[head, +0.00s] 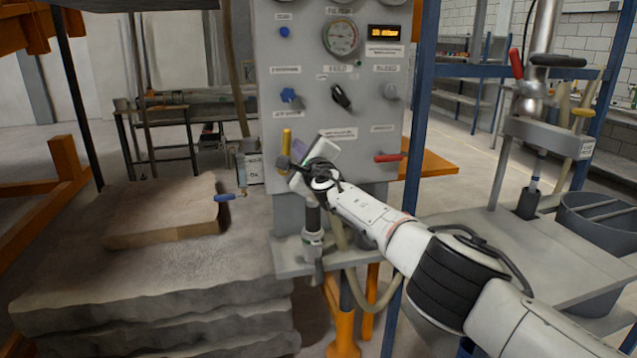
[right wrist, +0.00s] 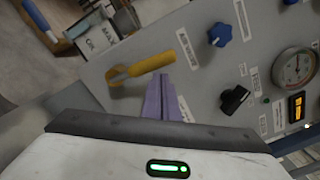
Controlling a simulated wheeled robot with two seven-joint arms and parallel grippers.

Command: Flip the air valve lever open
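A yellow lever (head: 286,142) stands upright at the lower left of the grey control panel (head: 300,55). In the right wrist view the yellow lever (right wrist: 150,66) lies across the picture, just beyond my fingertips. My right gripper (head: 300,152) is just right of the yellow lever. In the right wrist view its purple fingers (right wrist: 164,82) lie together with nothing between them. I cannot tell whether they touch the lever. My left gripper is out of view.
A grey table (head: 530,240) stands at right.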

